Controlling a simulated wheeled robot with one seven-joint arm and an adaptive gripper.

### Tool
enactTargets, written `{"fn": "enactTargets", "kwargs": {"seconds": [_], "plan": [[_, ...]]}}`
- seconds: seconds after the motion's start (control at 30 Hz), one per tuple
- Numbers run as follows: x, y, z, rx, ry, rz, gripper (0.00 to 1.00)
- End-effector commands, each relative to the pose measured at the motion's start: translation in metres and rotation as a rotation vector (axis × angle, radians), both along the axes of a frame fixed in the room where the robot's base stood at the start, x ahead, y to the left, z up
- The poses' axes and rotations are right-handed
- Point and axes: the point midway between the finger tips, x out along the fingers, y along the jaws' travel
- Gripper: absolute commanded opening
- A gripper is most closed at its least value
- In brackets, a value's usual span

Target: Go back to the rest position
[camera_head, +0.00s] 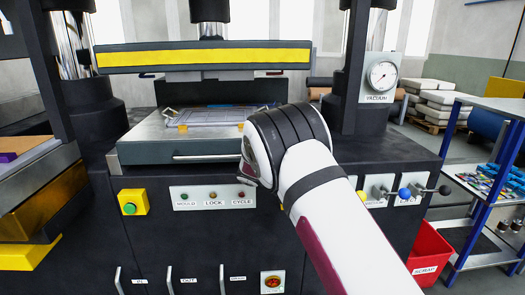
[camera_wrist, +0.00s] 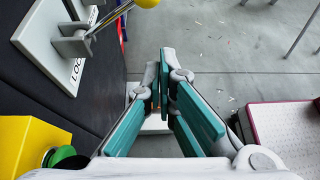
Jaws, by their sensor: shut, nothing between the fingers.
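My gripper (camera_wrist: 165,82) shows in the wrist view with its teal-padded fingers shut and nothing held between them. It points down past the machine's dark front, with grey floor beyond. In the head view my gripper (camera_head: 246,176) is in front of the machine, just right of the tray drawer's handle and above the CYCLE label. It is partly hidden by my white arm, which reaches in from the lower right. No separate object marks the rest position.
The drawer (camera_head: 140,150) carries a grey mould. A yellow button box (camera_head: 133,202) is on the front panel. Levers with yellow, blue (camera_head: 405,193) and black knobs stick out at right. A red scrap bin (camera_head: 430,255) and blue-framed rack (camera_head: 487,190) stand beyond. Open floor shows there.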

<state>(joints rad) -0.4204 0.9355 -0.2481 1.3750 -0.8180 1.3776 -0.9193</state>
Motion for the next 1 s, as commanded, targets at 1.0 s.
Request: {"fn": "enactTargets", "kwargs": {"seconds": [1.0], "plan": [[-0.309,-0.009,0.177,0.66,-0.706,-0.907,0.0]]}}
